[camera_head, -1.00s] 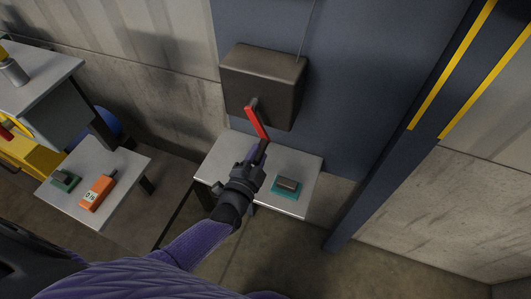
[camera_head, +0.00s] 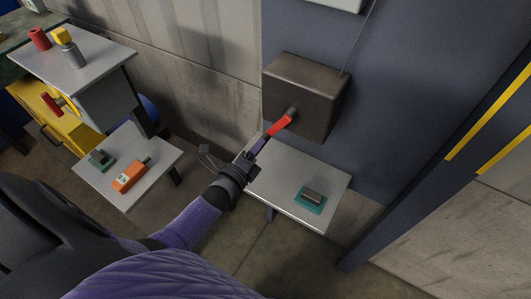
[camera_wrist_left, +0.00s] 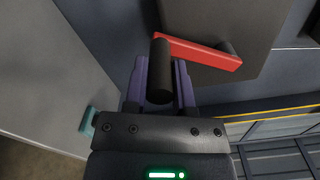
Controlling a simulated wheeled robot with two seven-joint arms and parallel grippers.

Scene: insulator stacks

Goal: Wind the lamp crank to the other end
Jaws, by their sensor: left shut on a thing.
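The lamp crank is a red arm (camera_head: 281,125) on the front of a dark brown box (camera_head: 306,94) fixed to the blue-grey wall panel. In the head view the crank arm points from its hub down and to the left. My left gripper (camera_head: 258,146) is at its outer end. In the left wrist view the red arm (camera_wrist_left: 197,52) runs from the hub at right to a black handle (camera_wrist_left: 160,72). The handle stands between the purple fingers of my left gripper (camera_wrist_left: 159,85), which is shut on it. My right gripper does not show.
A grey table (camera_head: 300,178) under the box bears a teal block (camera_head: 311,199). A small table at left holds an orange device (camera_head: 129,176) and a green item (camera_head: 101,159). Behind it stands a higher table (camera_head: 88,65) with cans. A cable (camera_head: 359,37) runs up from the box.

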